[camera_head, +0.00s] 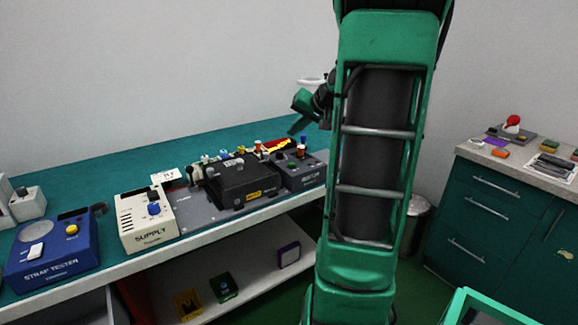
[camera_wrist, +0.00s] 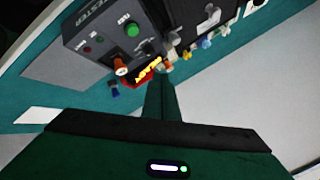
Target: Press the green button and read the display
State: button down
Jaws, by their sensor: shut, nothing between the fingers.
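The green button (camera_wrist: 132,29) is a round raised cap on the dark grey tester box (camera_wrist: 92,35), which shows upside down in the wrist view. My gripper (camera_head: 296,130) is shut and empty, above and behind the tester box. In the wrist view my gripper (camera_wrist: 162,78) is apart from the button.
Red and yellow items (camera_wrist: 146,73) and an orange-topped knob (camera_wrist: 121,66) lie close to the fingertips. A black box (camera_head: 240,178), a cream supply unit (camera_head: 147,220) and a blue strap tester (camera_head: 52,255) stand to the left. A green cabinet (camera_head: 500,205) stands at right.

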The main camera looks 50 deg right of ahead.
send_over(294, 168)
jog(key=shift+f, duration=4.25)
jog(key=shift+f, duration=0.15)
jog(key=shift+f, duration=0.25)
jog(key=shift+f, duration=0.4)
jog(key=shift+r, duration=0.85)
jog(key=shift+r, duration=0.1)
notch_tip(294, 168, up, 5)
jog(key=shift+f, duration=0.1)
